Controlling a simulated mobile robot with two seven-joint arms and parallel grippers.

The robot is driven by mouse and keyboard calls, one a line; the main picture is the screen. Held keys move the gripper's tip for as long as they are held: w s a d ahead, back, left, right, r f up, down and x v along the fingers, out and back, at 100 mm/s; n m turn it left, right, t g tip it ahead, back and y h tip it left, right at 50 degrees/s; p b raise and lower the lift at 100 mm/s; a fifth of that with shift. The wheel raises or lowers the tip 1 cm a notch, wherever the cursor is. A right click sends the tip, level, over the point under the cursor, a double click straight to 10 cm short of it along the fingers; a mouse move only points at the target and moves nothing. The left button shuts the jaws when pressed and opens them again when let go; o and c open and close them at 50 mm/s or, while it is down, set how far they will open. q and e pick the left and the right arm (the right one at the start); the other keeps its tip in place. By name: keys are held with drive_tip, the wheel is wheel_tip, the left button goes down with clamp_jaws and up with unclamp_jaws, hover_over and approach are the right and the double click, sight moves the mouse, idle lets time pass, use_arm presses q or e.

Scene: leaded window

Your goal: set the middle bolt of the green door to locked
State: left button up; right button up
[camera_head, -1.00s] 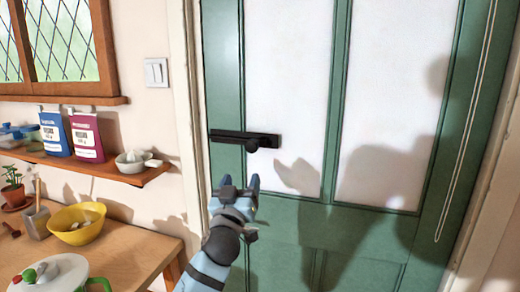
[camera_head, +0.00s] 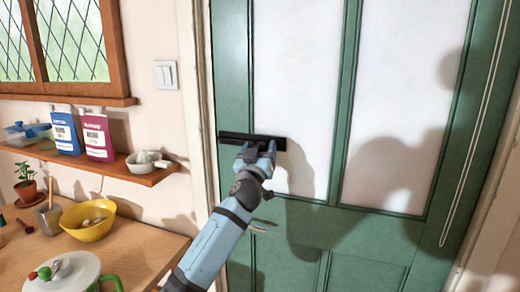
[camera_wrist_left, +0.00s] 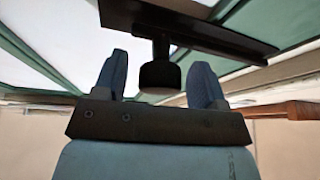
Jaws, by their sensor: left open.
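The green door (camera_head: 342,225) with pale panels fills the right of the head view. Its black bolt (camera_head: 232,137) lies level across the door's left edge. My left gripper (camera_head: 257,148) is at the bolt and covers its knob in the head view. In the left wrist view the bolt's bar (camera_wrist_left: 215,35) runs above, and its round knob (camera_wrist_left: 158,72) hangs between the two fingers of my left gripper (camera_wrist_left: 160,82). The fingers are apart, with a gap visible on each side of the knob. My right gripper is not seen.
A wooden shelf (camera_head: 150,176) with a blue bag, a purple bag and a white juicer is on the wall at left. Below it is a table (camera_head: 150,238) with a yellow bowl (camera_head: 88,232) and a lidded pot. A cord hangs at right.

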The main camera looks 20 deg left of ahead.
use_arm(q)
drive_tip(key=shift+c, duration=0.5)
clamp_jaws()
drive_tip(key=a, duration=0.3)
drive_tip(key=shift+a, duration=0.1)
drive_tip(key=shift+c, duration=1.3)
unclamp_jaws()
drive_tip(key=o, duration=0.4)
drive_tip(key=shift+a, duration=0.25)
drive_tip(key=shift+c, duration=0.2)
drive_tip(key=shift+d, duration=0.1)
